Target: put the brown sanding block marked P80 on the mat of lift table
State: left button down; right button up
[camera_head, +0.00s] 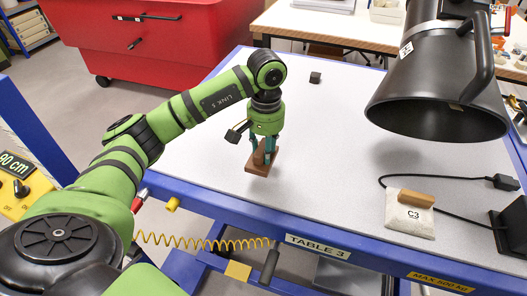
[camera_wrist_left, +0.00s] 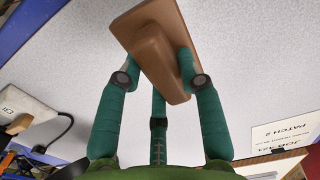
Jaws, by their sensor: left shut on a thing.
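A brown sanding block (camera_head: 258,170) with a raised grip sits between the fingers of my left gripper (camera_head: 264,155). In the left wrist view the same brown block (camera_wrist_left: 140,28) shows large, with the teal fingers of the left gripper (camera_wrist_left: 160,80) shut around its grip. No P80 mark is readable on it. The light grey mat (camera_head: 335,165) covers the top of the blue-framed lift table (camera_head: 205,197) labelled TABLE 3. The block is low over the mat or on it; I cannot tell whether it touches. My right gripper is not in view.
A black hood (camera_head: 425,95) hangs over the table's right side. A white bag marked C3 (camera_head: 409,222) with a tan bar (camera_head: 416,199) lies at the front right, beside a black cable (camera_head: 450,178). A small dark cube (camera_head: 315,77) stands at the back. The mat's middle is clear.

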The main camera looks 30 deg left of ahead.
pick_arm(q)
jog(key=shift+w+a+f, duration=0.4)
jog(key=shift+a+f, duration=0.05)
jog(key=shift+a, duration=0.25)
notch_tip(320, 180, down, 4)
jog(key=shift+r+p, duration=0.1)
jog(key=shift+p, duration=1.05)
jog(key=shift+f, duration=0.2)
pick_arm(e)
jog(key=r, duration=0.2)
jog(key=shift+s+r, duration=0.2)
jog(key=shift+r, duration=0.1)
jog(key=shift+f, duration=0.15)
pick_arm(q)
jog(key=shift+w+f+b, duration=0.1)
jog(key=shift+f+b, duration=0.1)
jog(key=shift+b, duration=0.15)
jog(key=c, duration=0.8)
grip_release()
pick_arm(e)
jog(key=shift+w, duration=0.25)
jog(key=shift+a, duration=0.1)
